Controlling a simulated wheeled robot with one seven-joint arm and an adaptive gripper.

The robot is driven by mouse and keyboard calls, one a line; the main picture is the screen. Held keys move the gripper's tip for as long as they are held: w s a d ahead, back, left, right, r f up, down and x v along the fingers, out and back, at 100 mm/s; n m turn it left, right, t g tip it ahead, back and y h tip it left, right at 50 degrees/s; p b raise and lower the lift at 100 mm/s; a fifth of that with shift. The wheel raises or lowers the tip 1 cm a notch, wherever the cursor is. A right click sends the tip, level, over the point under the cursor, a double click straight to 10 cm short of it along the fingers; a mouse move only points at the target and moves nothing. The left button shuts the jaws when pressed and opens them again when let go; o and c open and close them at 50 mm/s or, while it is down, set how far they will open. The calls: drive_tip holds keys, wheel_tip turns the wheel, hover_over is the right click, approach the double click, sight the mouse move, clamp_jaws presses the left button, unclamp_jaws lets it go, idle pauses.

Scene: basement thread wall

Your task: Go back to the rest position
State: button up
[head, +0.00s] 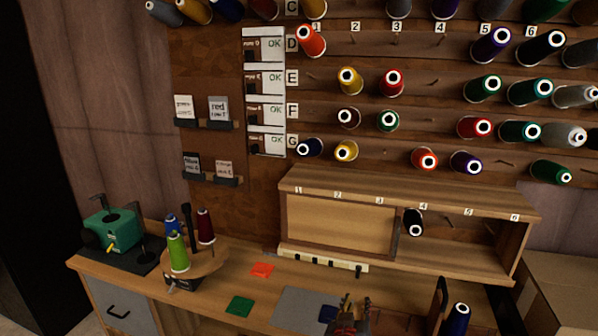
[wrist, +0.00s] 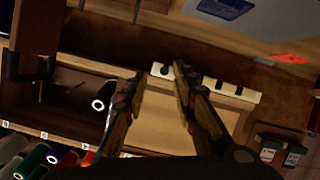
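My gripper (head: 353,303) is low in the head view, above the front part of the wooden bench (head: 205,317). Its two fingers point up in the picture, toward the wall. In the wrist view my gripper (wrist: 160,70) shows its fingers apart with nothing between them. Behind the gap is the light sliding panel (wrist: 178,118) of the wooden cabinet (head: 300,182). No spool is in my gripper. Most of my arm is out of view.
Spools on pegs fill the wall rows; a black spool (head: 413,222) sits in the cabinet's open right part. A blue spool (head: 458,318) stands at right, near a dark upright part (head: 438,300). A spool carousel (head: 207,262) and green machine (head: 112,230) stand left.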

drive_tip(key=s+d+n+g+p, duration=0.1)
drive_tip(key=s+d+n+g, duration=0.2)
drive_tip(key=s, duration=0.6)
drive_tip(key=s+d+g+p, duration=0.1)
drive_tip(key=s+d+g, duration=0.3)
drive_tip(key=s, duration=0.6)
drive_tip(key=s+a+r+g+y+p, duration=0.25)
drive_tip(key=s+a+r+y, duration=0.3)
drive_tip(key=s+r, duration=0.4)
wheel_tip(320, 180, up, 6)
drive_tip(key=d+m+t+p, duration=0.1)
drive_tip(key=m+t+p, duration=0.1)
drive_tip(key=shift+d+r+m+p, duration=0.15)
drive_tip(key=shift+r+m+p, duration=0.05)
drive_tip(key=shift+m+p, duration=0.1)
drive_tip(key=shift+h, duration=0.25)
